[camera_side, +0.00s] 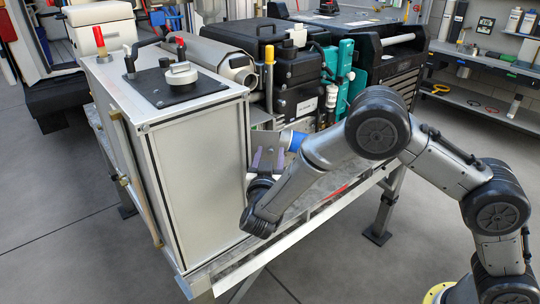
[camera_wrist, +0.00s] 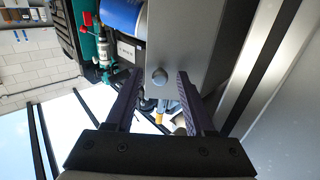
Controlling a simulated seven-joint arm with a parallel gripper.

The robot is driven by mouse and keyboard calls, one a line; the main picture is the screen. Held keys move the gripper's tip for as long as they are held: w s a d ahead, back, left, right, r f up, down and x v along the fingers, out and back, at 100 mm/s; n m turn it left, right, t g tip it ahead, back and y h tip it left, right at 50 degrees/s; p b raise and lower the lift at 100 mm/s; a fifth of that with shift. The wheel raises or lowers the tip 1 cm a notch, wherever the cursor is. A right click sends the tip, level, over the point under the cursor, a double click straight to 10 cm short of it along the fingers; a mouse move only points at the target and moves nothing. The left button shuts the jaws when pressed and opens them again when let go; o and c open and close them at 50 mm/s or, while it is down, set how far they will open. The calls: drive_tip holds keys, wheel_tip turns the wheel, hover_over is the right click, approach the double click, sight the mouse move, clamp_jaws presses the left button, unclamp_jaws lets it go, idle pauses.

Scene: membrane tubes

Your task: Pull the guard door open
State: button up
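A flat grey metal panel (camera_wrist: 178,45) with a round grey knob (camera_wrist: 159,77) faces the wrist camera; it looks like the guard door, though I cannot be certain. In the side view part of this panel (camera_side: 263,138) shows just right of the tall silver cabinet, behind my fingers. My gripper (camera_wrist: 158,88) is open, its two dark purple fingers apart, with the knob appearing between their tips. I cannot tell how far the tips are from the panel. In the side view my gripper (camera_side: 268,158) points toward the machine, and the knob is hidden.
The tall silver cabinet (camera_side: 205,165) stands close left of my gripper, with a long brass-coloured bar (camera_side: 133,180) on its left side. A blue cylinder (camera_side: 295,141) is close right of the fingers, before black and teal machine units (camera_side: 345,75). The floor in front is clear.

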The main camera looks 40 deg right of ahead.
sight(276, 143)
idle(0.4)
drive_tip(key=shift+w+d+n+t+y, duration=0.15)
drive_tip(key=shift+d+n+t+y, duration=0.6)
drive_tip(key=shift+n+t+y, duration=0.35)
drive_tip(key=shift+w+d+n+t+y, duration=0.2)
drive_tip(key=shift+d+n+t+y, duration=0.3)
drive_tip(key=shift+y, duration=0.35)
drive_tip(key=shift+w+d+n+t+y, duration=0.15)
drive_tip(key=shift+n+t+y, duration=0.15)
drive_tip(key=shift+n+y, duration=0.45)
drive_tip(key=shift+w+d+n+t+y, duration=0.35)
drive_tip(key=shift+n+y, duration=0.4)
drive_tip(key=shift+y, duration=0.5)
drive_tip(key=shift+w+d+n+t+y, duration=0.2)
drive_tip(key=shift+w+d+n+y, duration=0.2)
drive_tip(key=shift+n+y, duration=0.65)
drive_tip(key=shift+w+d+n+t+y, duration=0.25)
drive_tip(key=shift+w+d+n+y, duration=0.15)
drive_tip(key=shift+y, duration=1.1)
drive_tip(key=s, duration=1.4)
wheel_tip(276, 143, up, 17)
drive_tip(key=d+t, duration=0.1)
drive_tip(key=t, duration=0.1)
drive_tip(key=s+f+g, duration=0.2)
drive_tip(key=s+g, duration=0.2)
drive_tip(key=s, duration=0.4)
drive_tip(key=s+f+g, duration=0.2)
drive_tip(key=s+g, duration=0.3)
drive_tip(key=s, duration=0.4)
drive_tip(key=shift+d+r, duration=0.1)
